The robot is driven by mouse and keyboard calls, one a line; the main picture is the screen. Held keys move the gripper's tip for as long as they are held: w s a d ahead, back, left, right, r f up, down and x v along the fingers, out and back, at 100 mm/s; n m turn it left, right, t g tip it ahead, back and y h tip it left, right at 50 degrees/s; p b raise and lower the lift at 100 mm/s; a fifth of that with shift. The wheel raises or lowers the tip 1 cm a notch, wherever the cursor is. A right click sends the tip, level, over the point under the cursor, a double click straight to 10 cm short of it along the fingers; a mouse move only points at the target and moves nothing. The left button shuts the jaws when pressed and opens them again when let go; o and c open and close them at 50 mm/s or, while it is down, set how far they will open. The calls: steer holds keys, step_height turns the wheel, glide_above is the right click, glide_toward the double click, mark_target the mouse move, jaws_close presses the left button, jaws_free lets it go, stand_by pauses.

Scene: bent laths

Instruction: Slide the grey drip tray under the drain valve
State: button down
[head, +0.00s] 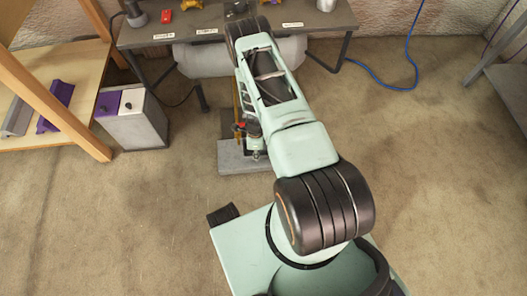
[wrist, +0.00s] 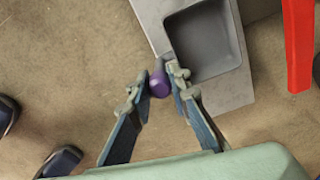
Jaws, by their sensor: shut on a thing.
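The grey drip tray (wrist: 228,88), a flat slab with a square dark recess, lies on the floor at the top right of the wrist view. In the head view a grey slab (head: 232,158), which looks like the same tray, shows below my arm. My gripper (wrist: 160,86) is shut on a small purple knob (wrist: 159,82) by the tray's near left edge. The knob seems to belong to the tray; the join is hidden by the fingers. A red bar (wrist: 298,45), perhaps the valve's lever, shows at the upper right. My arm hides most of the valve area.
A grey tank (head: 205,58) hangs under the bench (head: 140,38). A blue cable (head: 385,87) lies right. Floor (head: 130,205) is clear at front left.

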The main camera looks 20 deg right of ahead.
steer(key=w+a+b, duration=0.1)
steer(key=w+a, duration=0.1)
steer(key=a, duration=0.5)
steer(key=shift+w+f, duration=0.2)
steer(key=shift+f, duration=0.25)
steer(key=c, duration=1.7)
jaws_free()
steer(key=shift+r, duration=0.1)
step_height(320, 180, up, 12)
steer(key=shift+f, duration=0.1)
